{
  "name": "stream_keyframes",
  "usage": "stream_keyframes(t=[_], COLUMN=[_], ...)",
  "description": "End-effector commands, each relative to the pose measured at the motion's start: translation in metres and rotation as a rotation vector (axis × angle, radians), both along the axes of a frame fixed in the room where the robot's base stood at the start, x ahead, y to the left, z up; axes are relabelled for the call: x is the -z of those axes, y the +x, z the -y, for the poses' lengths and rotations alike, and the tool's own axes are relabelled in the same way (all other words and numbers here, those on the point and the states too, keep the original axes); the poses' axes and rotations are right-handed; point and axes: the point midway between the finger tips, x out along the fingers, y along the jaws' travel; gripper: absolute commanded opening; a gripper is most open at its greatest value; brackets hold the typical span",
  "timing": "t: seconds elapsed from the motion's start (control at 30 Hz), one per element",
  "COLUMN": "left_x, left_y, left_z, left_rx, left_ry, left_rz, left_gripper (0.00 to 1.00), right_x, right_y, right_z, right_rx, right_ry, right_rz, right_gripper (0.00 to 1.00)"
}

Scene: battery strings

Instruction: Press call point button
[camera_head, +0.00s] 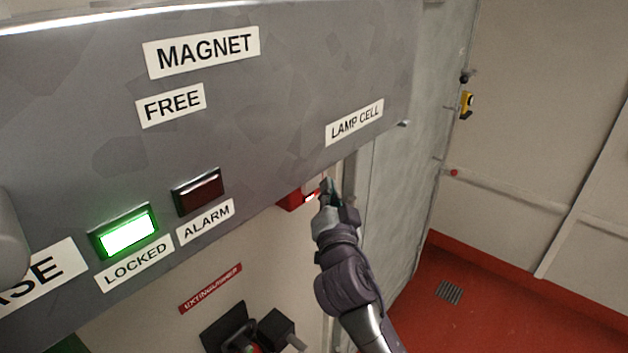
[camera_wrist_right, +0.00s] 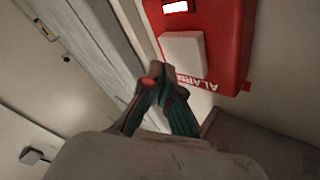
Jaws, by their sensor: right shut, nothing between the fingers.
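The red call point box (camera_head: 290,201) is mostly hidden behind the grey panel's lower edge in the head view. In the right wrist view the red box (camera_wrist_right: 228,50) fills the top right, with a white square button (camera_wrist_right: 184,53) on its face and "ALARM" lettering below. My right gripper (camera_head: 328,187) is shut and empty beside the box. In the right wrist view the fingertips (camera_wrist_right: 160,80) lie just below the button in the picture; I cannot tell whether they touch it. My left gripper is not in view.
A grey panel (camera_head: 270,110) overhangs the box, with a lit green "LOCKED" lamp (camera_head: 128,234) and a dark red "ALARM" lamp (camera_head: 198,191). An extinguisher label (camera_head: 210,289) is on the wall below. A grey door (camera_head: 400,190) stands at right, beside open red floor (camera_head: 500,300).

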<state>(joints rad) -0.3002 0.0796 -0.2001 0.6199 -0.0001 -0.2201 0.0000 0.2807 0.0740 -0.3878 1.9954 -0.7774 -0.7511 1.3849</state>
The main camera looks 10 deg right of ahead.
Motion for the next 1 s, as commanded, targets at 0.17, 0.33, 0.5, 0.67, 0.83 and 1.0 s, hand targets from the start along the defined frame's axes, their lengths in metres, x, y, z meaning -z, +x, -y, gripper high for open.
stream_keyframes(t=[0.17,0.33,0.5,0.67,0.83,1.0], left_x=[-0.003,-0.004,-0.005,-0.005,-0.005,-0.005], left_y=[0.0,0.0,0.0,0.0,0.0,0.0], left_z=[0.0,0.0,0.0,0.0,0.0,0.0], left_rx=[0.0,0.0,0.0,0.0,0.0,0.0], left_ry=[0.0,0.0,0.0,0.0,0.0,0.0], left_rz=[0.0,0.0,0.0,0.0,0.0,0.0], left_gripper=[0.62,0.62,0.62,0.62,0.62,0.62], right_x=[0.0,0.0,0.0,0.0,0.0,0.0], right_y=[-0.014,-0.027,-0.036,-0.037,-0.037,-0.037], right_z=[0.011,0.022,0.028,0.029,0.029,0.029], right_rx=[0.0,0.001,0.001,0.0,0.0,0.0], right_ry=[-0.001,0.0,-0.001,-0.001,-0.001,-0.001], right_rz=[-0.002,-0.001,-0.001,0.0,0.0,0.0], right_gripper=[0.0,0.0,0.0,0.0,0.0,0.0])
